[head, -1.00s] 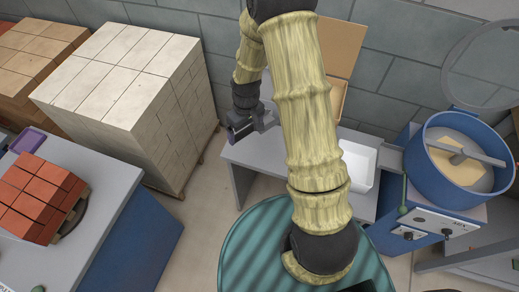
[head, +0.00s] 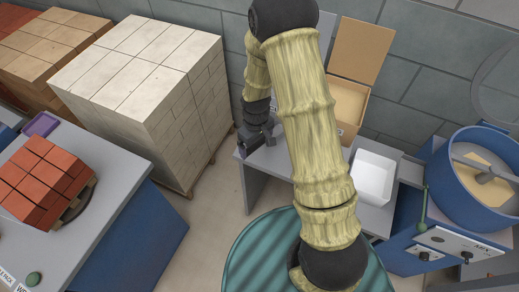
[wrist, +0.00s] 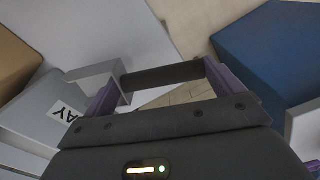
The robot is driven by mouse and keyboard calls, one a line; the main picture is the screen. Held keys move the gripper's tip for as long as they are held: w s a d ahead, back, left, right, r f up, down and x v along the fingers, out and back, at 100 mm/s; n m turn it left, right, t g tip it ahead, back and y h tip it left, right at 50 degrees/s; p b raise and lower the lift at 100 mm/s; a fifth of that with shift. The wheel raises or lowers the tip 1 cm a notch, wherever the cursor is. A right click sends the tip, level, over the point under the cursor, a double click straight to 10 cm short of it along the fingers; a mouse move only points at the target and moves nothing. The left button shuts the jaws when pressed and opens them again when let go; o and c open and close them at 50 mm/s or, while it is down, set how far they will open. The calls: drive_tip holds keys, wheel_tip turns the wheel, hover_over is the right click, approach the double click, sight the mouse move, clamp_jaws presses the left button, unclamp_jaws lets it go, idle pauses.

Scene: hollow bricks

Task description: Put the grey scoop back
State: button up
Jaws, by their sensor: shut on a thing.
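My gripper (wrist: 162,68) has purple fingers and is shut on the grey scoop. A dark bar (wrist: 160,76), which looks like its handle, spans between the fingers, and a light grey piece (wrist: 96,72) shows beside the left finger. In the head view my gripper (head: 250,138) is small and dark, by the back left end of the grey table (head: 268,165). The scoop cannot be made out there, and my arm hides part of the table.
A blue mixer (head: 485,205) stands at right. A tall stack of pale bricks (head: 150,85) is left of the table. Red bricks (head: 42,180) and a purple tray (head: 42,124) are on the left bench.

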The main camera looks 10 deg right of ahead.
drive_tip(key=shift+f, duration=0.45)
drive_tip(key=shift+d+f, duration=0.1)
wheel_tip(320, 180, down, 4)
drive_tip(key=shift+s, duration=0.1)
drive_tip(key=shift+f, duration=0.1)
drive_tip(key=o, duration=0.5)
drive_tip(key=shift+o, duration=0.5)
